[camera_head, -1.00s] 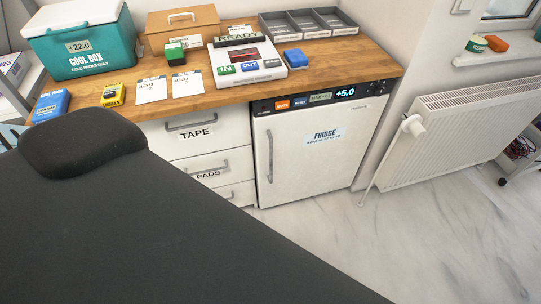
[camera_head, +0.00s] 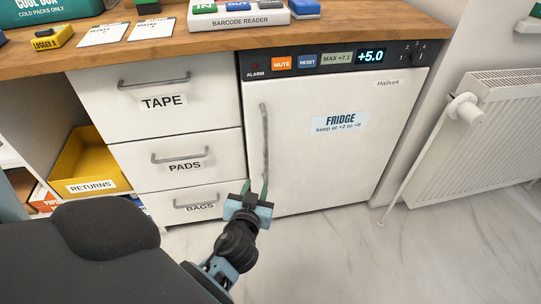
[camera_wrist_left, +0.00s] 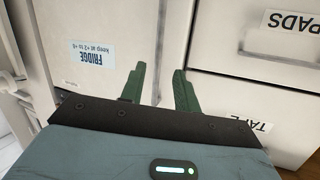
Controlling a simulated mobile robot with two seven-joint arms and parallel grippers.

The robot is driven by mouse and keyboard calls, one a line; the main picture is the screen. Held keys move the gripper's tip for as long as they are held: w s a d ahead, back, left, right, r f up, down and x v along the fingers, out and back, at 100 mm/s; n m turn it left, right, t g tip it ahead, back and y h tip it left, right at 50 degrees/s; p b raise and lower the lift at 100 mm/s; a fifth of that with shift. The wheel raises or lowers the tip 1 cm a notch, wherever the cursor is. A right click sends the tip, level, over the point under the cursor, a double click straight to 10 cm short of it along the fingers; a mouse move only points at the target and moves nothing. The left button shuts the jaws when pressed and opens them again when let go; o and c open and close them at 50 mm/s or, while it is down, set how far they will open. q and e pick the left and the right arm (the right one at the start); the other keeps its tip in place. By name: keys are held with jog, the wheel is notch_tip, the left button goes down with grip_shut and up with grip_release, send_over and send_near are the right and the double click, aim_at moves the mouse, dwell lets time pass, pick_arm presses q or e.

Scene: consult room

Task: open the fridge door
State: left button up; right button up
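The white fridge (camera_head: 345,165) stands under the counter with its door shut. Its vertical grey handle (camera_head: 265,135) is on the door's left side. The label on the door also shows in the left wrist view (camera_wrist_left: 92,54). My left gripper (camera_head: 255,188) is near the handle's lower end, with its green fingers apart. In the left wrist view the two fingers (camera_wrist_left: 158,88) point toward the left side of the door. I cannot tell whether the handle lies between them; no grip on it shows. My right gripper is not in view.
Drawers marked TAPE (camera_head: 160,103), PADS and BAGS are left of the fridge. A radiator (camera_head: 475,145) with a valve and pipe stands to the right. The dark padded surface (camera_head: 60,265) fills the lower left. Floor in front of the fridge (camera_head: 330,255) is clear.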

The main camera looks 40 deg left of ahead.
aim_at(265, 147)
pick_arm(q)
jog(key=w+a+r+n+y+b, duration=0.1)
jog(key=w+a+n+y+b, duration=0.1)
jog(key=w+b, duration=0.3)
jog(key=shift+w+a+r+n+t+y+b, duration=0.35)
jog(key=shift+w+n+y, duration=0.35)
jog(key=shift+w, duration=0.5)
jog(key=x, duration=0.7)
jog(key=shift+w+a+f, duration=0.1)
jog(key=shift+a, duration=0.1)
jog(key=shift+w+a, duration=0.1)
jog(key=shift+c, duration=0.2)
grip_shut()
